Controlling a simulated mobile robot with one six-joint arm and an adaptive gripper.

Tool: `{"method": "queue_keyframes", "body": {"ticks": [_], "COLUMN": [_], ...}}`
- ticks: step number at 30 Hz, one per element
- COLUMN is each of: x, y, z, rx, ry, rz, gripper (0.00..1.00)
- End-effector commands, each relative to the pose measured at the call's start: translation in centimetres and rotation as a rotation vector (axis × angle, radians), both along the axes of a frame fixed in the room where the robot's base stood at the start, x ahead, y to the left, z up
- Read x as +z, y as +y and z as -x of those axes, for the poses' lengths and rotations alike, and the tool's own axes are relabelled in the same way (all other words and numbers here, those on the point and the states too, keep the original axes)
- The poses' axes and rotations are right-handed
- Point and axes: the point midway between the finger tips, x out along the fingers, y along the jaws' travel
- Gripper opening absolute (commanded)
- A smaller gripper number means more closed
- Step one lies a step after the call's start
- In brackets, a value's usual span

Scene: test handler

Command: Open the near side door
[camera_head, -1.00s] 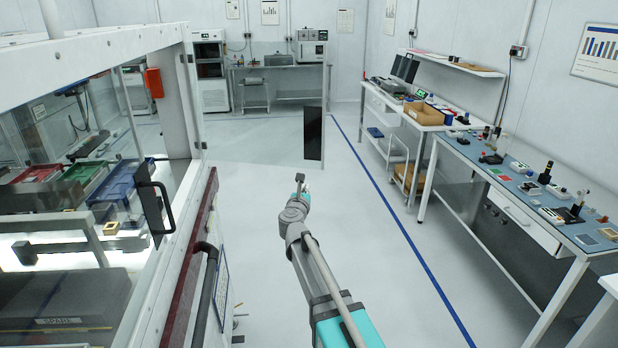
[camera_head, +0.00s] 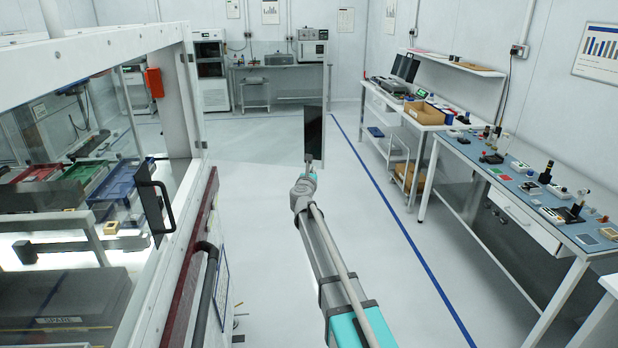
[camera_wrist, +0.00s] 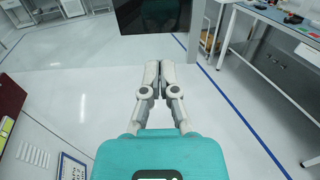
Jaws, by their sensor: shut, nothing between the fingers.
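A clear side door panel (camera_head: 255,135) stands swung out from the handler's corner post, with a dark upright plate (camera_head: 314,130) near its free edge. My gripper (camera_head: 309,160) is at the lower end of that plate in the head view; contact cannot be told. In the wrist view my gripper (camera_wrist: 157,66) has its fingers together and empty, pointing toward the dark plate (camera_wrist: 155,14). The handler (camera_head: 100,50) stands at left. A black bar handle (camera_head: 160,203) is on its near glazed front, far from my gripper.
A blue-topped bench (camera_head: 525,185) with small instruments and a white bench (camera_head: 405,110) line the right wall. The floor (camera_head: 390,270) between handler and benches is clear, with a blue line on it. Cabinets and a table stand at the back.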

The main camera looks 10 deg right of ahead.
Motion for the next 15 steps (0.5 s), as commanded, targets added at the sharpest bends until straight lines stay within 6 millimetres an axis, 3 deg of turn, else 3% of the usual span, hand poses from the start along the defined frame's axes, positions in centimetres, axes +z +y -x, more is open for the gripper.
{"method": "queue_keyframes", "body": {"ticks": [6,15], "x": [0.0,0.0], "y": [-0.5,-0.6], "z": [-1.5,-1.7], "rx": [0.0,0.0], "ry": [0.0,0.0], "rz": [0.0,0.0], "gripper": [0.0,0.0]}}
